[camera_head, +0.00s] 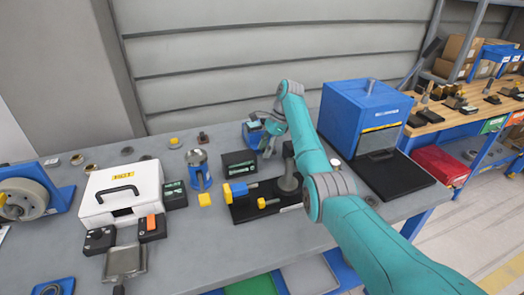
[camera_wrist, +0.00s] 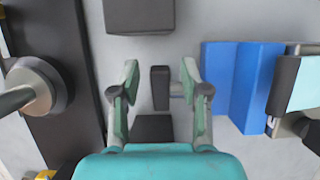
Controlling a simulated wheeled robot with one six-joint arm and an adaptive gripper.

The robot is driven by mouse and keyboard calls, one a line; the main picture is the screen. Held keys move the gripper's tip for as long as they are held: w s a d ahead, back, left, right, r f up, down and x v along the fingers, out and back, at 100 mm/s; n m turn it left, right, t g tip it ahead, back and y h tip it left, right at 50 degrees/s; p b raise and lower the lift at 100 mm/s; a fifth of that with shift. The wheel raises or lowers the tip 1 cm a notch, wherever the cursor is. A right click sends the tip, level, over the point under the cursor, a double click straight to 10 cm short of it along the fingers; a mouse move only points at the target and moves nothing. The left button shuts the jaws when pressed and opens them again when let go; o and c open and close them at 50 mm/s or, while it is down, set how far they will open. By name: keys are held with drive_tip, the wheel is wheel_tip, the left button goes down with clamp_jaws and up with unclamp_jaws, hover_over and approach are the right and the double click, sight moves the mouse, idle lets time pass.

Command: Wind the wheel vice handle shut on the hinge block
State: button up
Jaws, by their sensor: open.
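The wheel vice appears to be the blue body (camera_head: 252,136) at the back of the bench; it also shows in the wrist view (camera_wrist: 230,82). Its dark handle (camera_wrist: 160,88) sits on a short grey shaft at the body's left side in the wrist view. My gripper (camera_wrist: 160,78) is open, with one green-padded finger on each side of the handle and visible gaps. In the head view my gripper (camera_head: 268,142) is beside the vice and partly hides it. A pale teal block (camera_wrist: 306,82), perhaps the hinge block, is at the vice's far end, cut by the frame edge.
A dark green-labelled box (camera_head: 239,163) stands just in front. A black base with a grey post (camera_head: 289,180) and yellow-and-blue parts lies nearer. A large blue machine (camera_head: 362,112) stands right. A white case (camera_head: 122,190) and a blue cylinder stand (camera_head: 199,170) are left.

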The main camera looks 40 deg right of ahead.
drive_tip(key=shift+a+f, duration=0.2)
drive_tip(key=shift+f, duration=0.25)
clamp_jaws()
drive_tip(key=shift+y, duration=0.3)
drive_tip(key=shift+d+r+t+y, duration=0.25)
drive_tip(key=shift+t+y, duration=0.15)
drive_tip(key=shift+y, duration=0.6)
drive_tip(key=shift+r+y, duration=0.1)
drive_tip(key=shift+y, duration=0.6)
drive_tip(key=shift+s+d+t+y, duration=0.1)
drive_tip(key=shift+d+t+y, duration=0.1)
drive_tip(key=shift+t+y, duration=0.5)
